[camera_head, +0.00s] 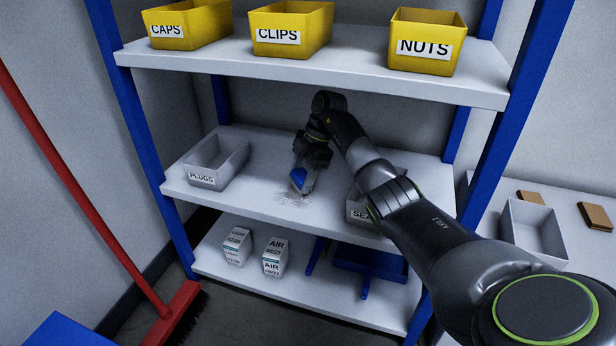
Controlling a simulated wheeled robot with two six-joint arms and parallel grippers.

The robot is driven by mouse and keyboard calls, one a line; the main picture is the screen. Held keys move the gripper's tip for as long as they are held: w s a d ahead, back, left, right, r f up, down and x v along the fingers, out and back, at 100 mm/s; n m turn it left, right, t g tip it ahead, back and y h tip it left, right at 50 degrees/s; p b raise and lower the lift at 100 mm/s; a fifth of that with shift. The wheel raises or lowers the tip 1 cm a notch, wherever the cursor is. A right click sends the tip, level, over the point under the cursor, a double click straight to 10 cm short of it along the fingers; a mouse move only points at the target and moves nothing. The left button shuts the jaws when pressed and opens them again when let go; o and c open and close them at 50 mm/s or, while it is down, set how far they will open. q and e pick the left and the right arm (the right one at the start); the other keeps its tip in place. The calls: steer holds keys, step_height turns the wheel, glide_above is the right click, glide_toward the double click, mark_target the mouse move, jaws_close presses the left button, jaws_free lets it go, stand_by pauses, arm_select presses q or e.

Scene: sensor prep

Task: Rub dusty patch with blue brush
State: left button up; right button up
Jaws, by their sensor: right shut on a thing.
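My right gripper (307,168) is over the middle shelf and shut on the blue brush (298,178). The brush points down, its lower end at the shelf surface. The dusty patch (291,198) is a pale, speckled smear on the middle shelf (255,190), right under and just in front of the brush. Whether the bristles press on it is too small to tell. My left gripper is not in view.
A grey PLUGS bin (215,163) stands left of the patch. Another grey bin (357,210) is right of it, partly hidden by my right arm. Yellow bins (290,28) stand on the shelf above.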

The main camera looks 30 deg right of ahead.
mark_target(277, 186)
steer(key=shift+w+a, duration=0.9)
steer(key=shift+w, duration=0.1)
steer(key=shift+w+a+f+b, duration=0.15)
steer(key=shift+w+a+b, duration=0.5)
steer(key=shift+w, duration=0.05)
steer(key=shift+w+a+f+b, duration=0.1)
steer(key=shift+w+a+b, duration=0.15)
steer(key=shift+w+b, duration=0.15)
steer(key=shift+w+a, duration=0.25)
steer(key=shift+a, duration=0.05)
steer(key=p, duration=0.3)
steer(key=shift+s+a+r, duration=0.35)
steer(key=shift+a, duration=0.05)
steer(key=shift+s+a+f+p, duration=0.1)
steer(key=shift+s+a+p, duration=0.05)
steer(key=shift+p, duration=0.2)
steer(key=shift+f, duration=0.1)
